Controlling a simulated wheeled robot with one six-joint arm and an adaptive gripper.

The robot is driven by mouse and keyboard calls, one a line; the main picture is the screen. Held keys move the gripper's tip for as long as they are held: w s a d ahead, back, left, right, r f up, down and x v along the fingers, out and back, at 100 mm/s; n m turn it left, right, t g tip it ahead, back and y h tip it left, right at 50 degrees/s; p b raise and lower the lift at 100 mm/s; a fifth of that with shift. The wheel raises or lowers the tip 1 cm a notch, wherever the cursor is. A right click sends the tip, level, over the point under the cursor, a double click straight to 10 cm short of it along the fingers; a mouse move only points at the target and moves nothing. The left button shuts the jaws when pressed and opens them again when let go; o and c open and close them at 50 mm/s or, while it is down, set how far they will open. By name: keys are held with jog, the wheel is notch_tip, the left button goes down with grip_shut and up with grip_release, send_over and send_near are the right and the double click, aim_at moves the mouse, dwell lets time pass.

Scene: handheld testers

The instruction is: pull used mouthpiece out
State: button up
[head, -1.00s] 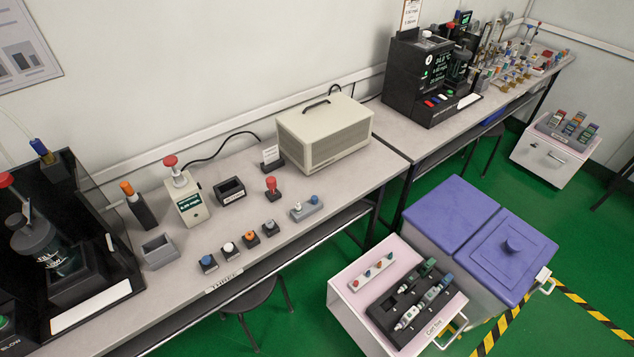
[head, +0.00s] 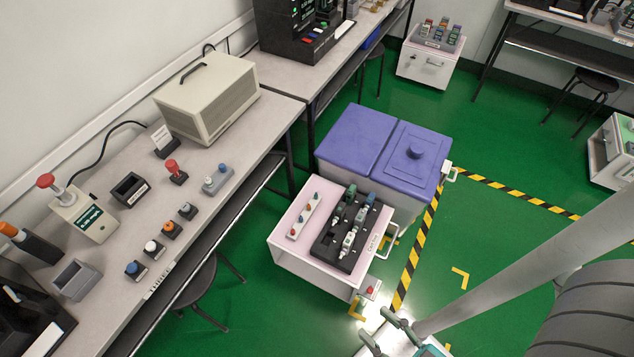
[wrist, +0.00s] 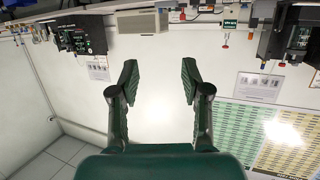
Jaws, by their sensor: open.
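No part can be singled out as the used mouthpiece; the pieces are too small to tell. Handheld testers (head: 349,241) lie in a black rack (head: 330,246) on the pink-topped cart. A pale tester with a red-capped stem (head: 83,214) stands on the long bench at the left. My gripper (head: 386,331) is at the bottom of the head view, over the floor in front of the cart and apart from it. In the wrist view my gripper (wrist: 160,82) is open and empty, with its two green fingers spread against a bare white wall.
The cart (head: 318,272) stands against purple-lidded bins (head: 356,140). On the bench (head: 240,215) are a beige box (head: 207,92), small coloured buttons and a grey tray (head: 76,280). A stool (head: 197,290) is under it.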

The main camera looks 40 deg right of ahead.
jog(key=w+d+f+m+g+h, duration=0.1)
jog(key=w+f+m+g, duration=0.15)
jog(key=f, duration=0.65)
jog(key=w+d+f+m+g+h, duration=0.15)
jog(key=w+f, duration=0.25)
jog(key=f, duration=0.5)
jog(key=m+g+y, duration=0.3)
jog(key=m+g, duration=0.7)
jog(key=g, duration=0.1)
send_over(344, 251)
notch_tip(344, 251, down, 15)
jog(key=shift+h, duration=0.25)
jog(key=shift+w+f, duration=0.1)
jog(key=shift+f, duration=5.15)
grip_shut()
